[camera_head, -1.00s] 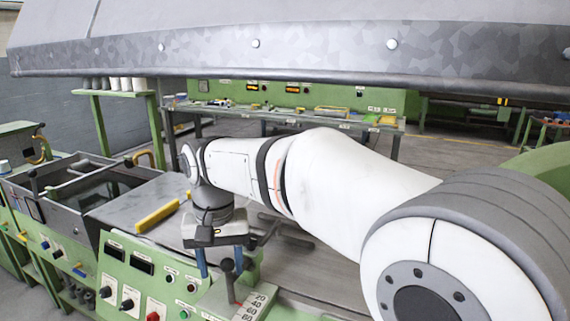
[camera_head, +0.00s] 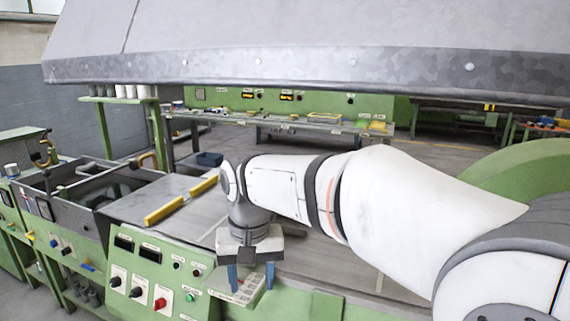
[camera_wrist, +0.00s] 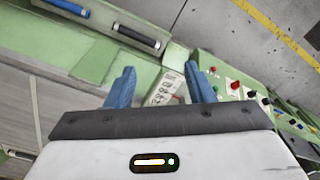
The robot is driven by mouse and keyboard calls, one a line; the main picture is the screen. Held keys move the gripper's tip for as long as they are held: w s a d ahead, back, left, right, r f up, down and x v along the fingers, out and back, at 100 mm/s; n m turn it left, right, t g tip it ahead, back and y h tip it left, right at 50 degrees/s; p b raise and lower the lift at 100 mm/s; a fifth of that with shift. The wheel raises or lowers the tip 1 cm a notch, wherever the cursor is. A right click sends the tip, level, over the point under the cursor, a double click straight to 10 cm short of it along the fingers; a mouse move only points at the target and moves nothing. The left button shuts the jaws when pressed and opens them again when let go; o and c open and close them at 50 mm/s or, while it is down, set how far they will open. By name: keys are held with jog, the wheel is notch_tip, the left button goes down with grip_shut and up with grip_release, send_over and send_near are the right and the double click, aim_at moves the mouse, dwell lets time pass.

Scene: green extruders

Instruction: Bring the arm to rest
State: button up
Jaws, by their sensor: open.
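My white arm reaches in from the right in the head view. My gripper (camera_head: 248,276) hangs at its end, pointing down, with two blue fingers spread apart. It is over the front edge of the green machine (camera_head: 150,238), beside the control panel. In the wrist view my gripper (camera_wrist: 160,86) shows both blue fingers apart with nothing between them. A white label plate with numbers (camera_wrist: 166,88) lies beyond the fingers. I cannot tell the exact height of the fingertips above it.
A control panel with knobs and buttons (camera_head: 160,303) is left of the gripper. A large grey hood (camera_head: 300,66) hangs overhead. An open grey trough (camera_head: 85,190) is at left. A long bench (camera_head: 290,123) stands behind.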

jog(key=s+d+f+p, duration=0.1)
jog(key=s+d, duration=0.3)
jog(key=d, duration=0.3)
jog(key=s+d+f+m+t, duration=0.1)
jog(key=s+d+f, duration=0.1)
jog(key=d, duration=0.5)
jog(key=s+d+f+t+p, duration=0.1)
jog(key=s+d+f, duration=0.1)
jog(key=s+d, duration=0.3)
jog(key=shift+s+d+m+p, duration=0.3)
jog(key=shift+d+m+p, duration=0.1)
jog(key=shift+d, duration=0.65)
jog(key=shift+f, duration=0.1)
jog(key=shift+c, duration=0.5)
